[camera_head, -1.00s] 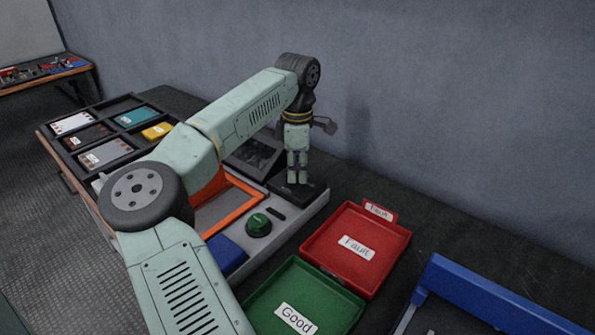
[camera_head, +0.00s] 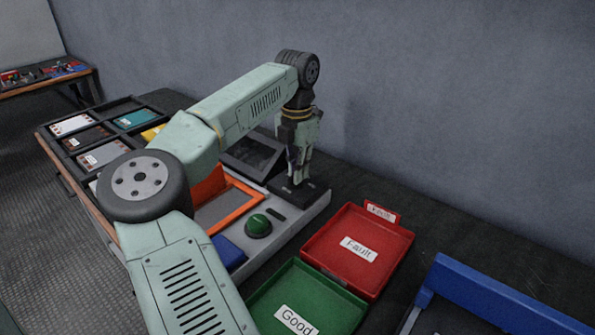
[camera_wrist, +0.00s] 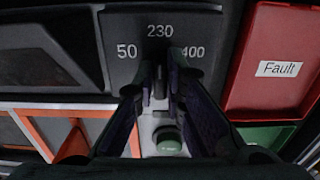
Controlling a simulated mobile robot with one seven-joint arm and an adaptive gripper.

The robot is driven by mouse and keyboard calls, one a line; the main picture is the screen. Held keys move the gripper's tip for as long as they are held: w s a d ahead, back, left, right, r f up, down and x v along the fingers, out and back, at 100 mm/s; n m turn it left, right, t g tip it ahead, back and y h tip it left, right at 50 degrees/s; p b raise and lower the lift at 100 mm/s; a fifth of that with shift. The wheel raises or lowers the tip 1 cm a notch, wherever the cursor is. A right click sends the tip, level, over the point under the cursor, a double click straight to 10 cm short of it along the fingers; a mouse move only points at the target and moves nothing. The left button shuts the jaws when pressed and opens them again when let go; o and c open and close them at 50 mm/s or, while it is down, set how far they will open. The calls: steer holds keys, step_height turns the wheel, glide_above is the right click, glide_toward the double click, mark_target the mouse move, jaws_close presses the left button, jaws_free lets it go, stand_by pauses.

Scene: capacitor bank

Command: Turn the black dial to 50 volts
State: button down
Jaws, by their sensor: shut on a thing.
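The dark dial plate (camera_wrist: 193,27) carries the marks 50 at left, 230 at the top middle and 400 at right in the wrist view. In the head view the plate (camera_head: 312,190) lies below my gripper (camera_head: 298,180), at the back right of the panel. My gripper (camera_wrist: 160,72) points down and is shut on the black dial (camera_wrist: 160,86). The fingers hide most of the dial, with the tips just below the 230 mark. I cannot tell which mark the dial points to.
A green round button (camera_head: 259,226) stands on the panel in front of the dial plate. An orange frame (camera_head: 235,209) lies left of it. A red Fault tray (camera_head: 335,235) and a green Good tray (camera_head: 340,292) stand to the right and front. A dark sloped screen (camera_wrist: 42,50) sits left of the dial.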

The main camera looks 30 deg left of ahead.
steer(key=n, duration=0.4)
steer(key=n+b, duration=0.1)
steer(key=n, duration=0.1)
steer(key=shift+a+n, duration=0.25)
steer(key=shift+n, duration=0.05)
steer(key=n+b, duration=0.1)
steer(key=n, duration=0.4)
steer(key=shift+s+a, duration=0.15)
steer(key=shift+n, duration=0.3)
steer(key=c, duration=1.7)
jaws_free()
steer(key=shift+o, duration=0.2)
steer(key=shift+r, duration=0.1)
step_height(320, 180, up, 12)
